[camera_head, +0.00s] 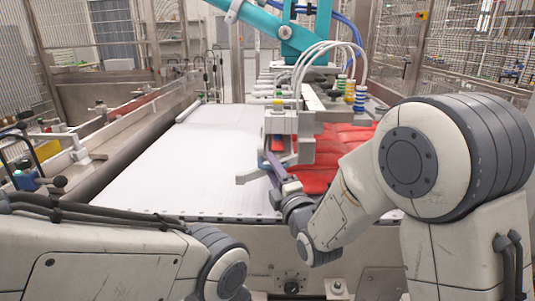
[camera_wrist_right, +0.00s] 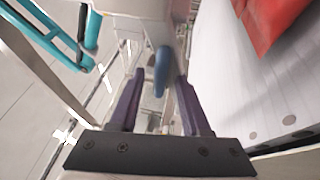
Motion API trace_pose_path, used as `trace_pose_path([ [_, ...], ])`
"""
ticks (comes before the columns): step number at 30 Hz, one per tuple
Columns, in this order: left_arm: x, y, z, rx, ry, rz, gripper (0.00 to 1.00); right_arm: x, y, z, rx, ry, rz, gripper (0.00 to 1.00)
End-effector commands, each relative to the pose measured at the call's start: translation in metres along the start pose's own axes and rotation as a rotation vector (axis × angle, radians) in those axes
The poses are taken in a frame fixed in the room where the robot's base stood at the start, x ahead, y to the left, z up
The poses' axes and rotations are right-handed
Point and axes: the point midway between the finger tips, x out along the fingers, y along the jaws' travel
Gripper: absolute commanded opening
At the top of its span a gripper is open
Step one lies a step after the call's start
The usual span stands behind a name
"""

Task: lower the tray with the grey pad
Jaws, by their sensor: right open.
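My right gripper (camera_head: 270,160) has purple fingers and is raised over the front of the white conveyor bed (camera_head: 165,165), beside a grey block-shaped fixture (camera_head: 283,122). In the right wrist view my right gripper (camera_wrist_right: 157,95) is open, fingers apart. A blue rounded piece (camera_wrist_right: 162,70) shows between or beyond the fingers; I cannot tell whether they touch it. I cannot clearly make out a tray with a grey pad. My left arm enters at the lower left, and its gripper is out of view.
Red packages (camera_head: 335,148) lie on the bed's right side, under the picking head with white hoses (camera_head: 330,50). A teal machine arm (camera_head: 270,22) hangs above. A metal side rail (camera_head: 135,128) borders the left. The bed's left part is clear.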

Motion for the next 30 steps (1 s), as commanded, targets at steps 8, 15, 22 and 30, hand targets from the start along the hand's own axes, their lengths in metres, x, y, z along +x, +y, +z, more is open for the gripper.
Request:
trace_pose_path([
  [8,-0.006,0.001,0.000,0.000,0.000,0.000,0.50,0.032,0.000,0.000,0.001,0.000,0.000,0.47],
  [15,-0.006,0.000,0.000,0.000,0.000,0.000,0.50,0.035,0.000,0.000,0.001,0.000,0.000,0.47],
  [22,-0.006,0.001,0.000,0.000,0.000,0.000,0.50,0.035,0.000,0.000,0.001,0.000,0.000,0.00],
  [30,-0.006,0.001,0.000,0.000,0.000,0.000,0.50,0.035,0.003,0.000,0.000,0.000,0.007,0.00],
])
